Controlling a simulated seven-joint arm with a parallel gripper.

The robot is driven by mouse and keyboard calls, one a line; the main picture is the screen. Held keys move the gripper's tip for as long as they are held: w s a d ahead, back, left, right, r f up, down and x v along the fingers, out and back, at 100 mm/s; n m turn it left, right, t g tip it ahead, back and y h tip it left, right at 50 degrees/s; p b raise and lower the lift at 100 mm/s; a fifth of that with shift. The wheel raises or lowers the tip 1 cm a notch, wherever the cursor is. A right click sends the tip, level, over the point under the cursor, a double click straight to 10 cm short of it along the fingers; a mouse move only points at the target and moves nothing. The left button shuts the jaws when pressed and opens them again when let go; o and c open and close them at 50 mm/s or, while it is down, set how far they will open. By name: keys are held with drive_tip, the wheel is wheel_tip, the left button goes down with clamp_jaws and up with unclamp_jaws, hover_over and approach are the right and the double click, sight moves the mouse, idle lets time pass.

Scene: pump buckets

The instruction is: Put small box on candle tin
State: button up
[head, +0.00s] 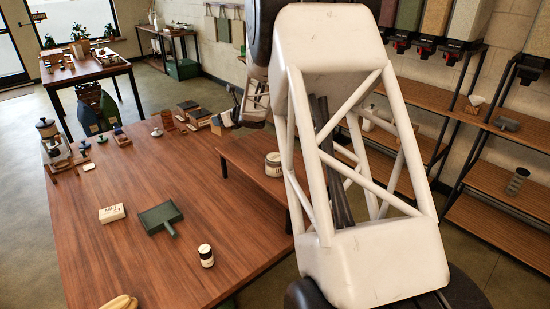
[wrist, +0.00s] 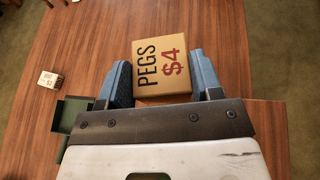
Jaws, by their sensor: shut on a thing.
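A small tan box (wrist: 160,68) marked "PEGS $4" sits between the two blue fingers of my gripper (wrist: 161,75) in the wrist view. My gripper is shut on it, with a finger against each side. In the head view the held box (head: 217,124) shows small beyond my arm, near the far right edge of the large table. The candle tin, which looks like a pale round tin with a dark label (head: 273,165), stands upright on the lower wooden surface to the right. The held box is apart from it. I cannot make out the tin in the wrist view.
Shelves (head: 505,190) stand at the right. My arm hides much of the lower surface.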

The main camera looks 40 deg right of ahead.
drive_tip(key=s+d+r+n+y, duration=0.1)
drive_tip(key=s+d+r, duration=0.1)
drive_tip(key=s, duration=1.2)
drive_tip(key=s+d+r+n+y, duration=0.1)
drive_tip(key=s+d+r+y, duration=0.1)
drive_tip(key=s, duration=1.2)
drive_tip(key=shift+s+r+n+g, duration=0.15)
drive_tip(key=shift+s+n+g, duration=0.05)
drive_tip(key=shift+n+g, duration=0.1)
drive_tip(key=shift+f, duration=1.5)
drive_tip(key=shift+f, duration=0.1)
drive_tip(key=o, duration=0.9)
